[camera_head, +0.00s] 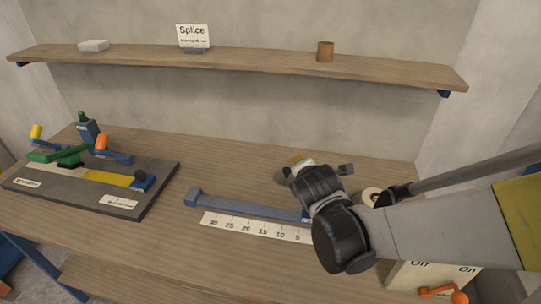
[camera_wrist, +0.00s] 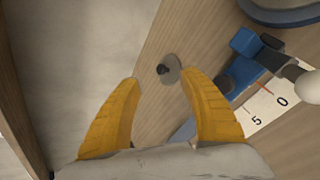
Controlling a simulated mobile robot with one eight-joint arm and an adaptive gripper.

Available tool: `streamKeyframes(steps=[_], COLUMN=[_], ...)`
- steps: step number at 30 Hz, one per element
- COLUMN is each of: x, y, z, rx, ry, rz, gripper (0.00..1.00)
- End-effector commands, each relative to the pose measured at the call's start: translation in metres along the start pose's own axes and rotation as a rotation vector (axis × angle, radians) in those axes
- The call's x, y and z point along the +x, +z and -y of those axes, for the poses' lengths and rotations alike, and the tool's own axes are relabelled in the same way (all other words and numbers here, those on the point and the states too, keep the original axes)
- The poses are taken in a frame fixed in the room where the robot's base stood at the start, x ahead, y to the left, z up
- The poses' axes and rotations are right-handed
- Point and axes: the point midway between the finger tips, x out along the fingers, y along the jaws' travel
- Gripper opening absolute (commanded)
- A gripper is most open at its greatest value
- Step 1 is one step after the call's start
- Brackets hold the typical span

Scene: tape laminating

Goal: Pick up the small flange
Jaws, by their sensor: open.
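The small flange, a grey disc with a dark knob (camera_wrist: 168,69), lies on the wooden table in the wrist view. My gripper (camera_wrist: 160,78) is open, with its two yellow fingers spread and nothing held. The flange shows between and just beyond the fingertips, nearer the right one. I cannot tell the height of the fingertips above it. In the head view my gripper is over the table's right half, and my wrist hides much of the area around the flange.
A blue bar with a white number scale (camera_head: 257,228) lies close by on the table (camera_head: 240,170). A dark board with coloured clamps (camera_head: 150,195) stands at left. A shelf (camera_head: 250,62) runs along the back wall.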

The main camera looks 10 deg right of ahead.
Motion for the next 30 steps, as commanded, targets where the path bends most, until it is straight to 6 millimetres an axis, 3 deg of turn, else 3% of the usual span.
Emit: streamKeyframes(steps=[1,3,6,10,15,24,30], x=[0.021,0.041,0.063,0.078,0.089,0.134,0.151], y=[-0.009,-0.018,-0.031,-0.042,-0.045,-0.042,-0.042], z=[0.001,0.001,0.004,0.007,0.008,0.002,-0.001], rx=[-0.165,-0.409,-0.698,-0.939,-1.041,-1.038,-1.037], ry=[0.026,0.057,0.086,0.105,0.11,0.109,0.109], rz=[0.017,0.048,0.092,0.135,0.155,0.154,0.154], gripper=[0.51,0.51,0.51,0.51,0.51,0.51,0.51])
